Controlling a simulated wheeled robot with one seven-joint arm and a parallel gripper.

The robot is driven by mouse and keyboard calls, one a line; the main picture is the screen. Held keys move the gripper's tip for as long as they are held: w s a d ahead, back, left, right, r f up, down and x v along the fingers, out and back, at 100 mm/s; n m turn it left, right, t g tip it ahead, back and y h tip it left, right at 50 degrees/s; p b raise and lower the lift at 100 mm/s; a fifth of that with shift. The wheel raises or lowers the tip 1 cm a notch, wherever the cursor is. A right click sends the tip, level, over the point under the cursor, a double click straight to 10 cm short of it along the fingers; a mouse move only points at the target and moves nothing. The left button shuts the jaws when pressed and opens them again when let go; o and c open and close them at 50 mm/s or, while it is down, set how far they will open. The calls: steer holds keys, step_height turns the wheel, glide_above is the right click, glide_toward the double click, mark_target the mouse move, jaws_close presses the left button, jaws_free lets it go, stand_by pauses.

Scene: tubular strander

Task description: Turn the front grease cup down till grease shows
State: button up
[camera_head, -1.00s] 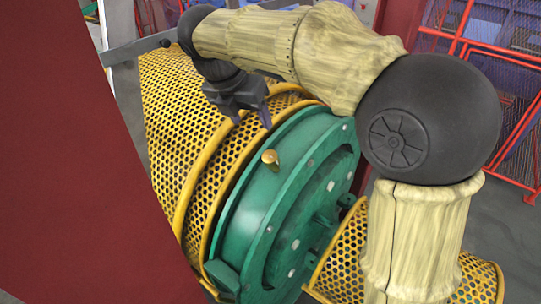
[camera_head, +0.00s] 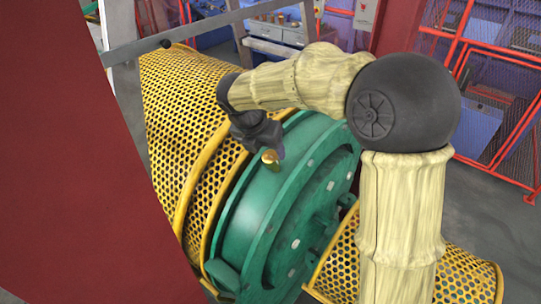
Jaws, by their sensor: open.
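The front grease cup (camera_head: 269,156) is a small brass-coloured cup on the rim of the green round housing (camera_head: 235,225). My gripper (camera_head: 267,150) is open, dark, and comes down from above onto the cup. One finger shows just right of the cup, and the gripper body hides part of the cup's upper side. I cannot tell whether the fingers touch it. No grease can be made out at this size.
Yellow perforated guards (camera_head: 185,120) lie left of the green housing, and another guard (camera_head: 340,262) lies at its lower right. A dark red panel (camera_head: 80,180) fills the left side. Red railings (camera_head: 500,130) and a bench with drawers (camera_head: 275,35) stand behind.

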mark_target(269, 155)
steer(key=x, duration=0.4)
steer(key=shift+f, duration=0.1)
steer(key=c, duration=1)
steer(key=shift+m, duration=0.5)
